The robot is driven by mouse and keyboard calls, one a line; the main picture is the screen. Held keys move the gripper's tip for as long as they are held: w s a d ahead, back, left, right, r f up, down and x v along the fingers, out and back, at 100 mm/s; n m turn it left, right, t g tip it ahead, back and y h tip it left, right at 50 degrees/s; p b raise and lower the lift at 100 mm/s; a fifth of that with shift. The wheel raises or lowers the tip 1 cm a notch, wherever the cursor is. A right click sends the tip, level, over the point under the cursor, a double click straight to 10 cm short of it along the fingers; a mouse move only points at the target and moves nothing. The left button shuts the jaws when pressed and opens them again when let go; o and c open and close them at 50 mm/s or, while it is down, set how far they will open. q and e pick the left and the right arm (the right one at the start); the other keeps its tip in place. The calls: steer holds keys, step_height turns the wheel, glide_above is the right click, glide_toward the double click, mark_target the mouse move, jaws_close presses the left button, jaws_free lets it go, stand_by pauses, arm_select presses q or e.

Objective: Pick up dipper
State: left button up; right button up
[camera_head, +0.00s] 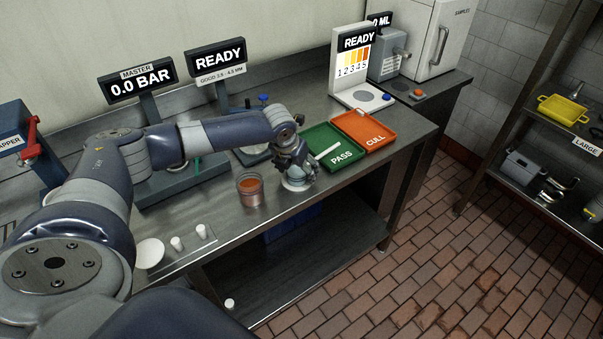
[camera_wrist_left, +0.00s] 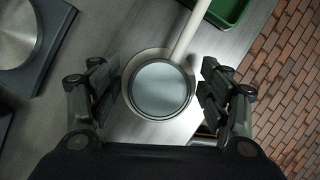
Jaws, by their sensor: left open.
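The dipper is a round cup with a pale grey inside and a long white handle. In the left wrist view its cup (camera_wrist_left: 160,91) lies between the fingers, and its handle (camera_wrist_left: 190,30) runs up toward the green tray. In the head view the dipper's handle (camera_head: 327,152) reaches over the green PASS tray, and its cup is partly hidden by the gripper. My left gripper (camera_head: 296,172) is open above the cup. In the left wrist view its fingers (camera_wrist_left: 160,82) stand apart on both sides of the cup, with gaps. My right gripper is not in view.
The green PASS tray (camera_head: 335,161) and orange CULL tray (camera_head: 367,127) lie right of the gripper. A container of orange liquid (camera_head: 250,188) stands to its left. A white dish (camera_head: 149,253) and small white pieces are near the front edge. A shelf (camera_head: 535,120) stands at right.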

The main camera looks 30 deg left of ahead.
arm_select(q)
steer(key=shift+c, duration=0.2)
steer(key=c, duration=1.2)
